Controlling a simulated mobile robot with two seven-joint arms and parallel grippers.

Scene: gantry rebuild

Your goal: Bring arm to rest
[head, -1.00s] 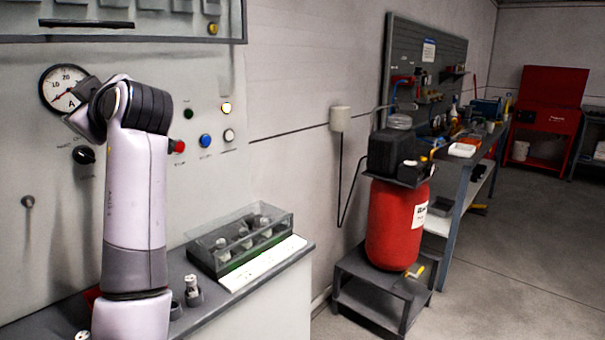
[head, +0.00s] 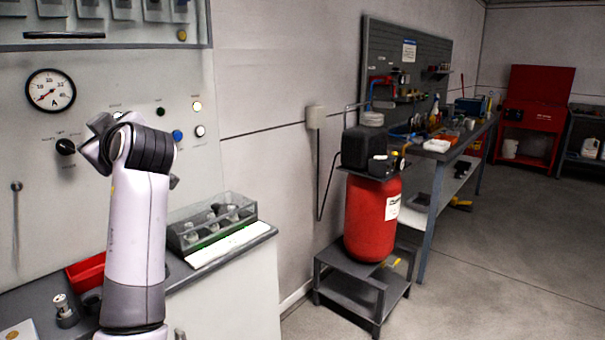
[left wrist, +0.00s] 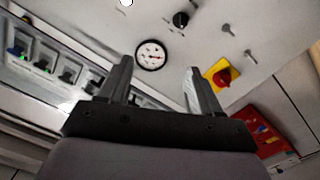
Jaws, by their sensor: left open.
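My left arm (head: 137,230) rises from the bottom left of the head view, in front of the grey control panel (head: 105,85). Its black-banded joint is at the top, with grey angular parts pointing left; the fingertips cannot be made out clearly there. In the left wrist view my left gripper (left wrist: 160,82) has its two dark fingers spread apart with nothing between them. Beyond them are the panel's round gauge (left wrist: 151,55), a black knob (left wrist: 181,19) and a red-on-yellow rotary switch (left wrist: 222,77). My right gripper is in neither view.
On the panel's ledge are a red tray (head: 86,272), a small metal fitting (head: 65,310) and a clear-lidded case (head: 210,222). To the right, a red tank (head: 371,215) stands on a dark low stand (head: 350,297). A workbench is behind it. Open floor lies at the right.

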